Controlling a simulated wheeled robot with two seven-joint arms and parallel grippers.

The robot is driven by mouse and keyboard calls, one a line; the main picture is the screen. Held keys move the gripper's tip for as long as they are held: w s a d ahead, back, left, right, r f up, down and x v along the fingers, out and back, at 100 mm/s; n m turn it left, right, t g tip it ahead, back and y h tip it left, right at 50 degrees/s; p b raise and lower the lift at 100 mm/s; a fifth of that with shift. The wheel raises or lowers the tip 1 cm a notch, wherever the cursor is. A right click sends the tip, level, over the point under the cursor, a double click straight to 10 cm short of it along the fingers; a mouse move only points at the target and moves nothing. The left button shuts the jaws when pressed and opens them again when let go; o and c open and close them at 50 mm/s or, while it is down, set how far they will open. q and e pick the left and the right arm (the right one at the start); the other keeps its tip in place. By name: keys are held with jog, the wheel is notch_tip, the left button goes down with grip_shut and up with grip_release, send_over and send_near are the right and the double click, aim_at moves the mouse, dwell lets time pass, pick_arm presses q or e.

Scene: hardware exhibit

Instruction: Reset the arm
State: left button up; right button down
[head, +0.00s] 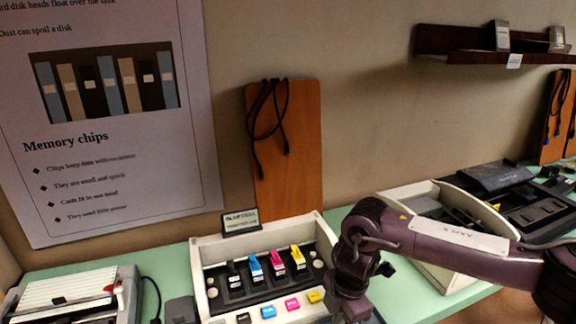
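My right arm (455,245) comes in from the right edge, purple with a white label plate. It bends down at a wrist joint (355,250) just right of the white ink cartridge box and runs off the bottom edge. Its fingertips are not in the picture, so I cannot see whether it holds anything. It covers part of the box's right side. My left arm and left gripper are not in view.
The white box (210,258) holds black, cyan (256,267), magenta and yellow (298,255) cartridges on the green table (415,295). A grey-white device (70,290) stands left, an open tray (400,195) right. A wooden board (300,170) with hanging cables stands behind.

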jog(key=s+a+f+n+t+y, duration=0.1)
jog(key=s+a+y, duration=0.15)
jog(key=a, duration=0.55)
jog(key=s+a+f+n+y, duration=0.15)
jog(key=s+a, duration=0.25)
jog(key=a, duration=0.5)
jog(key=s+a+r+m+t+y, duration=0.3)
jog(key=a+r+m+t+y, duration=0.15)
jog(key=a+r, duration=0.3)
jog(key=w+d+f+m+t+h, duration=0.15)
jog(key=d+m+h, duration=0.35)
jog(key=d+m, duration=0.9)
jog(key=s+d+f+m+g+h, duration=0.25)
jog(key=s+d, duration=0.35)
jog(key=d, duration=0.4)
jog(key=s+d+f+m+g+h, duration=0.1)
jog(key=s+d+f+m+h, duration=0.15)
jog(key=s+d, duration=0.5)
notch_tip(320, 180, down, 31)
jog(key=d+g, duration=0.1)
jog(key=g, duration=0.1)
jog(key=s+d+f, duration=0.2)
jog(key=s+f, duration=0.7)
jog(key=s+d+f, duration=0.1)
jog(key=s+f, duration=0.8)
jog(key=s, duration=0.1)
jog(key=shift+d+n+g+y, duration=0.3)
jog(key=shift+d+g+y, duration=0.05)
jog(key=shift+d, duration=0.05)
